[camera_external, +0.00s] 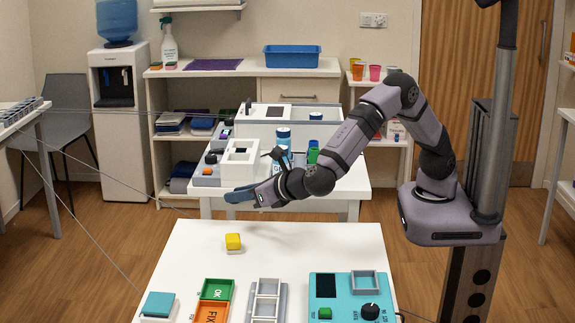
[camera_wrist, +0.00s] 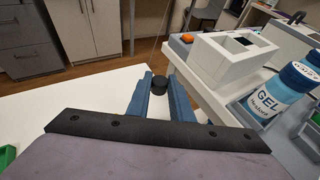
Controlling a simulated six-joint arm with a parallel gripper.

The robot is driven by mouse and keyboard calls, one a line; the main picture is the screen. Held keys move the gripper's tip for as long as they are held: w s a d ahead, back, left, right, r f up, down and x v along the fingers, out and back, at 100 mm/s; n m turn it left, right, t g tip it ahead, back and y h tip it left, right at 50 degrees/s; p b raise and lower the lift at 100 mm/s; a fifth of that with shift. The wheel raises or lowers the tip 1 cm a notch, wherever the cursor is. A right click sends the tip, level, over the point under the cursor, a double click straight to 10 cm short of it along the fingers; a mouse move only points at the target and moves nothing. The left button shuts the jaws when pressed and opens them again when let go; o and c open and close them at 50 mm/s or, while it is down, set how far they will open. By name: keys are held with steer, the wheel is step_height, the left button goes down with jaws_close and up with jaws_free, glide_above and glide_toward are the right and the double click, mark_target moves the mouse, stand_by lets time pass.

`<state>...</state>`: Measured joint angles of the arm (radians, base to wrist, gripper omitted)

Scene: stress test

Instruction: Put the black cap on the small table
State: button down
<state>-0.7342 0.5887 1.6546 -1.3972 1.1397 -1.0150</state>
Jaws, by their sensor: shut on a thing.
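My gripper (camera_external: 238,197) is shut on the black cap (camera_wrist: 159,85), a small round dark piece between the blue fingertips (camera_wrist: 159,80) in the wrist view. In the external view the cap cannot be made out. My gripper is in the air above the gap between the near white table (camera_external: 300,245) and the white table behind it (camera_external: 345,182). The near table also shows at the left of the wrist view (camera_wrist: 85,95).
A white machine (camera_external: 240,155) and a gel bottle (camera_wrist: 293,85) are on the table behind. The near table's back middle is clear.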

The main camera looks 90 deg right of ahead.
steer(key=shift+m+h, duration=0.3)
steer(key=shift+h, duration=0.1)
steer(key=s+p, duration=0.2)
steer(key=p, duration=0.1)
steer(key=s+a+f+p, duration=0.1)
steer(key=s+p, duration=0.2)
steer(key=s+f+p, duration=0.1)
steer(key=s+p, duration=0.1)
steer(key=p, duration=0.1)
steer(key=shift+s+a+f, duration=0.1)
steer(key=shift+s+a, duration=0.15)
steer(key=shift+s, duration=0.05)
steer(key=shift+m+g+h, duration=0.5)
steer(key=s+p, duration=0.2)
steer(key=s+d+p, duration=0.1)
steer(key=s+p, duration=0.2)
steer(key=s+d+p, duration=0.1)
steer(key=s+p, duration=0.1)
steer(key=shift+s+p, duration=0.2)
steer(key=shift+p, duration=0.15)
steer(key=s+d+r+m+g+h+p, duration=0.1)
steer(key=s+d+r+p, duration=0.2)
steer(key=s+d+p, duration=0.45)
step_height(320, 180, up, 4)
steer(key=p, duration=0.7)
glide_above(355, 185)
steer(key=shift+a+m, duration=0.1)
steer(key=shift+m, duration=0.3)
steer(key=shift+f+b, duration=1.9)
steer(key=shift+f, duration=0.7)
